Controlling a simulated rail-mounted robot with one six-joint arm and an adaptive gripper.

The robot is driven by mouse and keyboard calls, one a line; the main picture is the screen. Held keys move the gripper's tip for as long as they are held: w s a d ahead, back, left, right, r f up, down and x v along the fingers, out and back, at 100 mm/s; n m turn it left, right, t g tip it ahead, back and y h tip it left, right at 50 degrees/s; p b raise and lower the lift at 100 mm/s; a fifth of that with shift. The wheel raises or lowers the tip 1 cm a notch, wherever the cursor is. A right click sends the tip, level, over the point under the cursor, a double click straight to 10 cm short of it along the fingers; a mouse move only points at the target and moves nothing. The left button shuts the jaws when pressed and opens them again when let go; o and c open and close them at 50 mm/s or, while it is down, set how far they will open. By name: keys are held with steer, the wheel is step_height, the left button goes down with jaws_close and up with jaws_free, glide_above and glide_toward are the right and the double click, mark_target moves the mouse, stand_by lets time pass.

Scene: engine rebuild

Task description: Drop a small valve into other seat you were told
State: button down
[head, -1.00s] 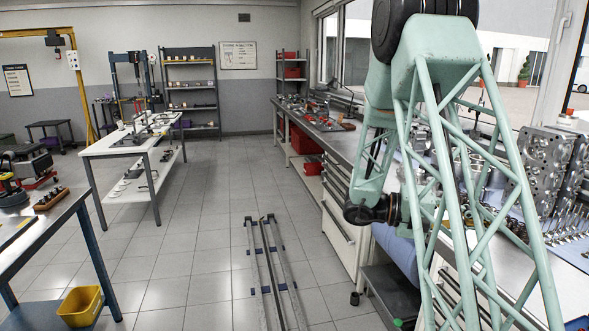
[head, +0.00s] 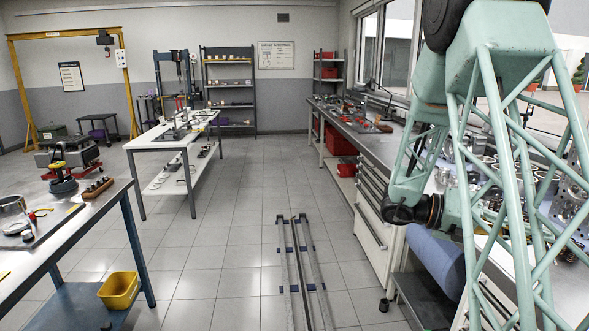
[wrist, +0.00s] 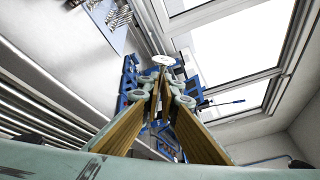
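In the wrist view, the long brown-padded fingers of my gripper (wrist: 162,82) come close together at their tips. A small valve with a pale round head (wrist: 163,60) shows at the tips, and the gripper looks shut on it. The lower stem is hidden between the fingers. The head view does not show my gripper or the valve. A grey metal block with holes (head: 571,203), perhaps a cylinder head, shows partly behind my arm at the right edge. I cannot make out any valve seat.
A blue fixture (wrist: 130,80) stands behind the fingers, near the window. The right workbench (head: 350,131) carries several parts. A white table (head: 160,141) and a left bench (head: 75,236) stand across the floor. A rail (head: 299,270) runs along the clear aisle.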

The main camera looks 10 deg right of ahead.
steer(key=shift+m, duration=0.3)
steer(key=shift+m+t, duration=0.65)
steer(key=shift+m, duration=1.8)
steer(key=shift+m+t, duration=0.65)
steer(key=shift+m, duration=1.8)
